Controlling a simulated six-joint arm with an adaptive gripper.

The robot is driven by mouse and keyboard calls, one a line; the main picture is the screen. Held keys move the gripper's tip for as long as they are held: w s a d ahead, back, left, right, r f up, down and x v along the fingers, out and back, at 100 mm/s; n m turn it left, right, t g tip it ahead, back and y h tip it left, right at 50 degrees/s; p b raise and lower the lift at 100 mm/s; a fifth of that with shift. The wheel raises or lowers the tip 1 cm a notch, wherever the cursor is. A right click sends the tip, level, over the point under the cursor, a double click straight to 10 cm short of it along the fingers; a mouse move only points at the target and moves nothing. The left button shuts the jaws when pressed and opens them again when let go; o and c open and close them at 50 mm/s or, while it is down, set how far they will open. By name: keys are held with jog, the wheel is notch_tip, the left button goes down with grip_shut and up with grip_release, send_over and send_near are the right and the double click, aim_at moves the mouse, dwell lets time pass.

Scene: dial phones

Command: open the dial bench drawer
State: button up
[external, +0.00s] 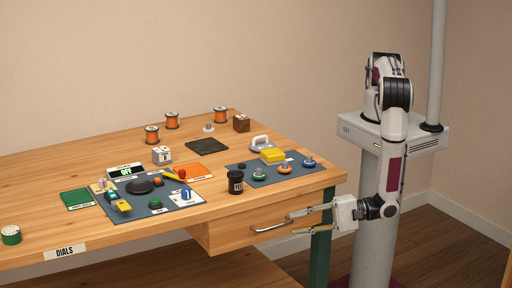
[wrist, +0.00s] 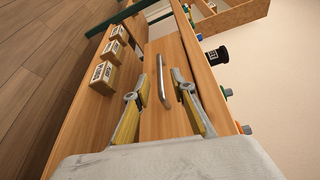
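The dial bench drawer (external: 235,232) is a wooden box under the front right of the bench top. It looks shut, with no gap visible at its front. Its metal bar handle (external: 270,228) runs along the drawer front. In the wrist view the drawer front (wrist: 158,122) lies ahead, with the handle (wrist: 160,78) between my fingers. My gripper (external: 296,223) is open in front of the drawer. Its two yellow-padded fingers stand on either side of the handle in the wrist view (wrist: 161,85). I see no clear contact with the handle.
The bench top (external: 90,228) holds dark mats, dials, orange spools and a black jar (external: 236,182) near the edge above the drawer. A green bench leg (external: 321,235) stands right of the drawer. Several labelled wooden blocks (wrist: 103,74) show at left in the wrist view.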

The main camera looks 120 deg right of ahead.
aim_at(281, 228)
jog(key=shift+s+d+f, duration=0.15)
jog(key=shift+s+f, duration=0.1)
jog(key=shift+s, duration=0.15)
jog(key=shift+w, duration=0.1)
jog(key=shift+x, duration=3.8)
jog(key=shift+d+r, duration=0.1)
grip_shut()
